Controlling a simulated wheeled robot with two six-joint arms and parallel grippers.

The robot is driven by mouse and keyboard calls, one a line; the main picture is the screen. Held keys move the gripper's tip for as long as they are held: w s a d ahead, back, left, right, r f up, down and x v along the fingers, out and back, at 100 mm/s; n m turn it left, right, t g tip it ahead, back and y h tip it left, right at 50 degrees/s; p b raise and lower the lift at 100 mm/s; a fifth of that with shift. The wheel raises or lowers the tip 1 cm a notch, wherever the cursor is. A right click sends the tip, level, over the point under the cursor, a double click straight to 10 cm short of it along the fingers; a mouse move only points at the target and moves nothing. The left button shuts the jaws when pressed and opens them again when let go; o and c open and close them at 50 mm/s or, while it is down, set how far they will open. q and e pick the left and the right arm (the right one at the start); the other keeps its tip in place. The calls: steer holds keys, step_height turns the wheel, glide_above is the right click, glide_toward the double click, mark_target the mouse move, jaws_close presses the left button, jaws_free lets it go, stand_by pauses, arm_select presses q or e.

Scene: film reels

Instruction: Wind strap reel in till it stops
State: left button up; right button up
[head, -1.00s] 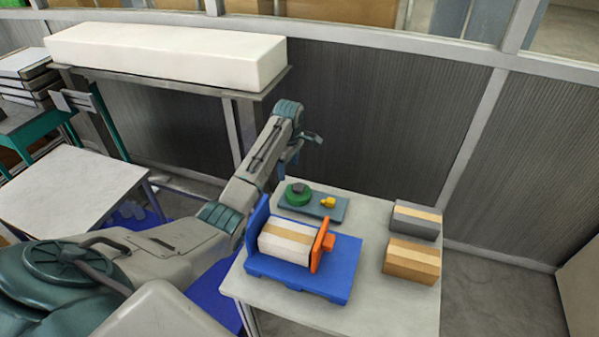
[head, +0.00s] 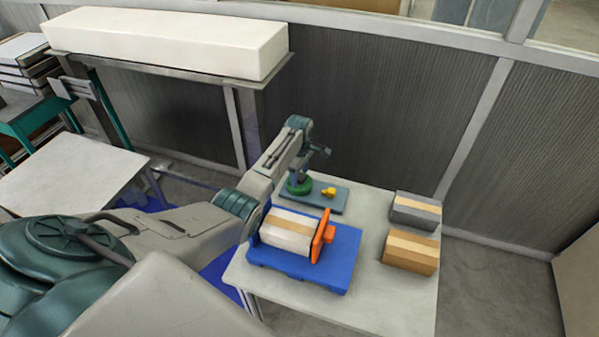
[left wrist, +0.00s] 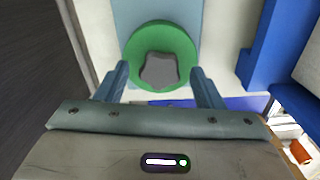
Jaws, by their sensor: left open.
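A green round reel (head: 297,188) with a grey star-shaped knob sits on a blue-grey plate (head: 340,203) at the back left of the table. In the left wrist view the green reel (left wrist: 137,48) and its grey knob (left wrist: 159,70) lie straight ahead, between the fingers. My left gripper (left wrist: 159,72) is open, with one finger on each side of the knob and apart from it. In the head view my left gripper (head: 304,166) is just above the reel and hides part of it. My right gripper is not in view.
A yellow knob (head: 328,192) stands on the same plate. In front is a blue cradle (head: 335,265) holding a white and tan block, with an orange end piece (head: 323,237). A grey box (head: 415,212) and a brown box (head: 410,255) are at right. A shelf with a long white block (head: 165,43) is behind.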

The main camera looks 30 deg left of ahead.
arm_select(q)
steer(key=shift+c, duration=0.4)
steer(key=c, duration=0.7)
steer(key=shift+c, duration=1)
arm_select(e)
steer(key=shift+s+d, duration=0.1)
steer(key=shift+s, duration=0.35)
arm_select(q)
steer(key=shift+m, duration=0.3)
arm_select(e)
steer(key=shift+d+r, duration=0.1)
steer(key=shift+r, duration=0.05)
